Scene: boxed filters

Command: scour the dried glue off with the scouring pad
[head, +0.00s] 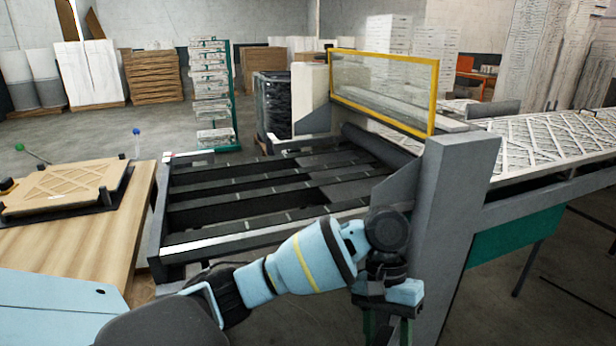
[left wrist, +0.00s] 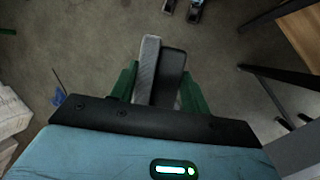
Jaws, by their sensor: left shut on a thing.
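My left gripper (head: 388,328) is at the lower centre of the head view, low beside the grey post of the machine. Its green fingers also show in the left wrist view (left wrist: 158,92), shut on a block with a light grey side and a black side, which looks like the scouring pad (left wrist: 147,68). The pad is hidden in the head view. In the left wrist view it is over the floor and seems to touch nothing but the fingers. I cannot make out dried glue for certain; pale streaks lie on the front rail (head: 205,243). My right gripper is not in view.
The roller frame (head: 240,208) lies beyond my arm, with a yellow-edged clear guard (head: 385,88) behind it. The grey post (head: 455,215) stands close right of my gripper. A wooden table (head: 85,250) with a framed filter (head: 65,187) is at left.

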